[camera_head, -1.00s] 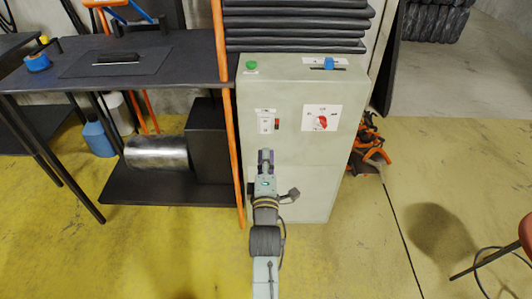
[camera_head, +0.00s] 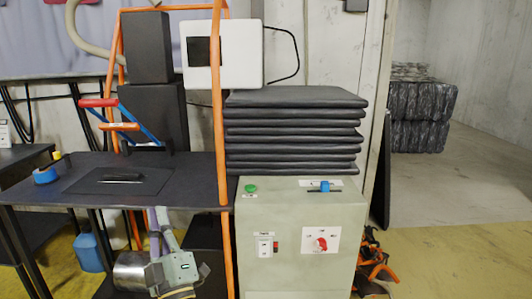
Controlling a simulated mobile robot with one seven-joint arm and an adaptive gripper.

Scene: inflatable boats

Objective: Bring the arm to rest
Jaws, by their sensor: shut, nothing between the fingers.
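My gripper (camera_head: 159,214) shows at the lower left of the head view, at the end of my grey arm, which enters from the bottom edge. Its fingers point up the picture and are shut and empty. It appears in front of the black workbench (camera_head: 60,202), with its tips overlapping the bench's front edge in the picture. I cannot tell the gap between them. The rest of my arm is out of frame below.
A pale green control cabinet (camera_head: 285,222) with a red dial (camera_head: 320,244) stands right of my gripper, under stacked black mats (camera_head: 295,125). An orange upright post (camera_head: 222,150) stands between. A metal cylinder (camera_head: 130,270) is partly behind my arm. Open floor (camera_head: 450,265) lies at right.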

